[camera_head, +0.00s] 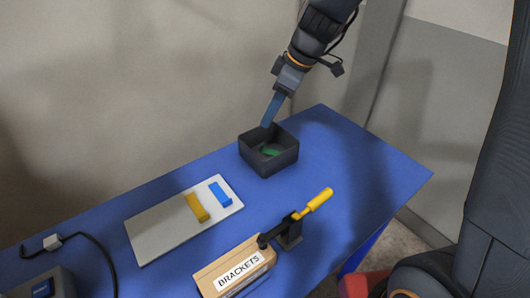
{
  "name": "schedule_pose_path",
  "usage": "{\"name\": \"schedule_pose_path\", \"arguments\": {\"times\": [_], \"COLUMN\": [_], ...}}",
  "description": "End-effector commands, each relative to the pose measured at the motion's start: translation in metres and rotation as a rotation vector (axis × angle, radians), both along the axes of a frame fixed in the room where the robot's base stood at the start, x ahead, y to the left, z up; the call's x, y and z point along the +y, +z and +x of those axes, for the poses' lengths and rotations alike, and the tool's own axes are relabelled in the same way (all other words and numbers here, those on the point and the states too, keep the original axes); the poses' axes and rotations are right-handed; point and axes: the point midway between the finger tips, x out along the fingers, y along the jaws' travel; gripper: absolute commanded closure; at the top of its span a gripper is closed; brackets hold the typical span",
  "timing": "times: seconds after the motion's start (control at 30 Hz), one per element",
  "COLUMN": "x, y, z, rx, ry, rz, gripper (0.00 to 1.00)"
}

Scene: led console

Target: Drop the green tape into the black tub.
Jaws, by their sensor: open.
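The black tub (283,160) stands on the blue table, towards its right part near the back edge. The green tape (271,150) lies inside the tub, partly hidden by the tub's front wall. My gripper (267,124) is above the tub's back left side, pointing down, with its fingertips near the rim. It is open and apart from the tape. The gap between its fingers is hard to see from this angle.
A white board (160,231) with a yellow block (197,207) and a blue block (220,194) lies left of the tub. A cable (95,243) lies at left. The table's right end (370,165) is clear.

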Motion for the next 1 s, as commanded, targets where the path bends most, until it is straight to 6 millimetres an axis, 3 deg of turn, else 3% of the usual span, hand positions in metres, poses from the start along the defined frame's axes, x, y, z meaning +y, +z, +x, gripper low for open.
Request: {"name": "schedule_pose_path", "arguments": {"times": [0.2,0.4,0.77,0.87,1.0], "x": [-0.01,-0.012,-0.014,-0.023,-0.051], "y": [0.024,0.03,0.029,0.023,0.004], "z": [-0.002,-0.004,-0.006,-0.014,-0.038], "rx": [-0.002,0.0,0.006,0.032,0.1], "ry": [-0.001,0.0,-0.01,-0.076,-0.285], "rz": [0.0,-0.001,-0.003,-0.019,-0.068], "gripper": [0.6,0.6,0.6,0.6,0.6]}}
